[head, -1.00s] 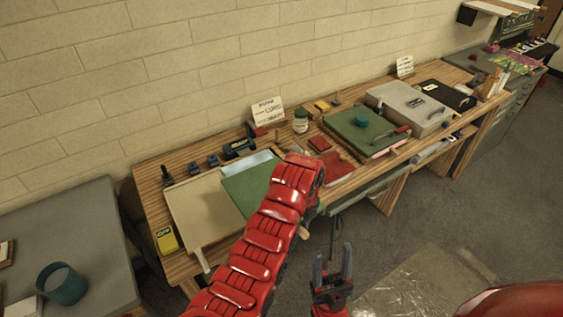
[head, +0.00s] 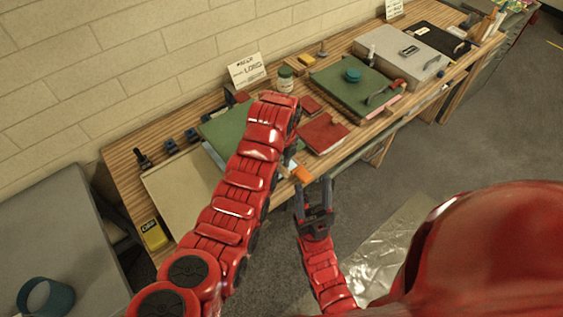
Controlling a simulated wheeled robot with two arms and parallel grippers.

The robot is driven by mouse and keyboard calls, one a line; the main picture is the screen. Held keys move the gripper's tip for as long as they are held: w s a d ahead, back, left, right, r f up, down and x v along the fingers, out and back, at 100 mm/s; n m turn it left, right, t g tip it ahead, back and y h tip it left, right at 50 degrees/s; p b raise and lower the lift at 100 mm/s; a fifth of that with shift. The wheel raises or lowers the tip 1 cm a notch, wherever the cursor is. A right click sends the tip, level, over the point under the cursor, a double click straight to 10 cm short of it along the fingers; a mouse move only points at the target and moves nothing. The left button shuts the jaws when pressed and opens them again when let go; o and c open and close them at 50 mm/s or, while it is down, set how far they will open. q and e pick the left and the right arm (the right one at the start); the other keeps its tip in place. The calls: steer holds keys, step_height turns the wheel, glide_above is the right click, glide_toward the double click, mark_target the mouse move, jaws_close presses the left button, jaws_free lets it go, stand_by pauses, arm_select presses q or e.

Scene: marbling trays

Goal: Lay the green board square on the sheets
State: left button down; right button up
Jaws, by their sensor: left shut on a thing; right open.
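The green board (head: 224,126) lies at an angle over the left part of the bench, partly hidden behind my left arm. A pale bluish sheet edge (head: 212,154) shows at its near left side; how far the board is off square or touching the sheets I cannot tell. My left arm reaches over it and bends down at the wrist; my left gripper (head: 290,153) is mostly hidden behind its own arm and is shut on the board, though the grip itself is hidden. My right gripper (head: 314,190) is open and empty, in front of the bench edge.
A beige panel (head: 178,188) lies left of the board. Red pads (head: 323,134) lie to the right, then another green slab (head: 338,93) with a blue round piece (head: 352,75) on it and a grey box (head: 405,57). A sign (head: 247,71) and jar (head: 285,79) stand behind.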

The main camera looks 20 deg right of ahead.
arm_select(q)
steer(key=shift+d, duration=0.1)
steer(key=shift+s+f+b, duration=0.1)
steer(key=shift+f+b, duration=0.35)
steer(key=shift+f, duration=0.35)
steer(key=shift+f+b, duration=1.85)
steer(key=shift+f, duration=1.65)
steer(key=shift+c, duration=0.4)
jaws_free()
